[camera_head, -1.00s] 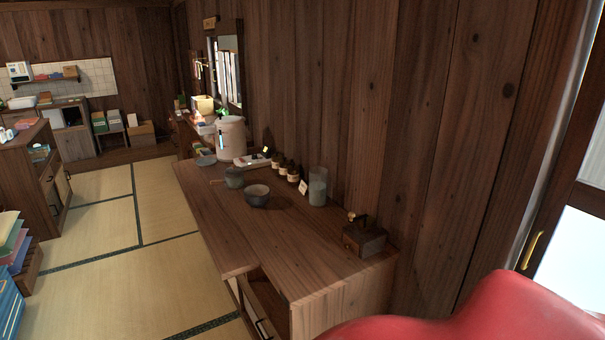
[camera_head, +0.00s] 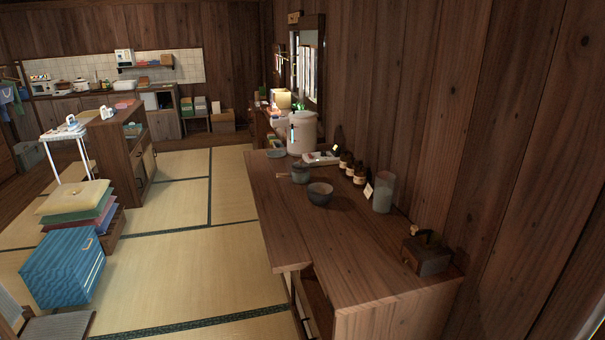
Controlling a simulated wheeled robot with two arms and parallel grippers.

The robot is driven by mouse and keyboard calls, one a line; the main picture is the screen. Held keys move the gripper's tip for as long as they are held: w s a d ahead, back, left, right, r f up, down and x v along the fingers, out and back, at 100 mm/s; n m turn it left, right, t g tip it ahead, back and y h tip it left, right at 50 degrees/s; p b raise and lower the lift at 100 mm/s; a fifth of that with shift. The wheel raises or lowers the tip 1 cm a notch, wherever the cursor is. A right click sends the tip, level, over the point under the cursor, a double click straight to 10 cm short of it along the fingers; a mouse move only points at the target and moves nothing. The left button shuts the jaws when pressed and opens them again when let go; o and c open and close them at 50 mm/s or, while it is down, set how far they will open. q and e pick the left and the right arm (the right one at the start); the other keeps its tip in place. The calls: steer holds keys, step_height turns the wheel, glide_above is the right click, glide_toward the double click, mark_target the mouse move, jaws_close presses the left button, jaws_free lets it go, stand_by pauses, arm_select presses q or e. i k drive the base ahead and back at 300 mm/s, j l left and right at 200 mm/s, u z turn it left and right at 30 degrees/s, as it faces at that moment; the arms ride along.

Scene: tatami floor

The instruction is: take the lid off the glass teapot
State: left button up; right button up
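I cannot make out a glass teapot with its lid in this view. A small grey-green pot (camera_head: 301,173) stands on the long wooden counter (camera_head: 350,255), behind a dark bowl (camera_head: 320,193). A clear glass cylinder (camera_head: 384,191) stands on the counter near the wall. Whether any of these is the teapot, I cannot tell. Neither of my grippers is in view.
A large pale canister (camera_head: 302,133), small dark bottles (camera_head: 351,168) and a wooden box (camera_head: 427,253) stand on the counter. A blue box (camera_head: 62,270) and stacked cushions (camera_head: 74,198) stand at left. Tatami floor (camera_head: 190,270) between is clear.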

mark_target(300, 166)
steer(key=i+j+z, duration=0.1)
steer(key=i+j, duration=0.35)
steer(key=j, duration=0.25)
steer(key=i+j+z, duration=0.25)
steer(key=i+j, duration=0.2)
steer(key=j, duration=0.25)
steer(key=i+j, duration=0.15)
steer(key=j, duration=0.25)
steer(key=i+j+z, duration=0.15)
steer(key=j, duration=0.25)
steer(key=i, duration=0.05)
